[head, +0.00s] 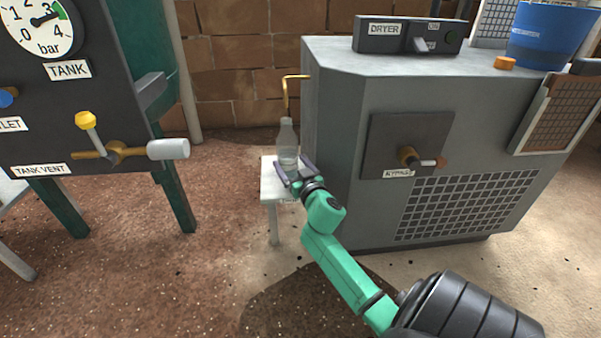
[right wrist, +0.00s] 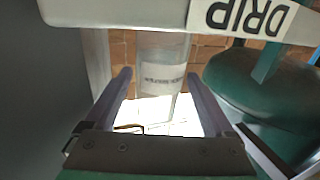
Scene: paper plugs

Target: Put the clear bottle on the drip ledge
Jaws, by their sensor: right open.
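The clear bottle (head: 287,138) stands upright on the small white drip ledge (head: 270,188) beside the grey dryer. My right gripper (head: 293,168) is open, with its fingers around the lower part of the bottle. The right wrist view is upside down. There the bottle (right wrist: 165,62) with its pale label is between the two spread fingers, with a gap visible on each side. Its base end meets the ledge (right wrist: 130,12), which carries a DRIP label. My left gripper is not in view.
The dryer cabinet (head: 340,150) rises close to the right of the ledge. A bent brass pipe (head: 286,92) comes down just behind the bottle. The tank panel (head: 60,110) with valves stands to the left. Brown floor lies open between them. A blue bucket (head: 545,38) sits on the dryer.

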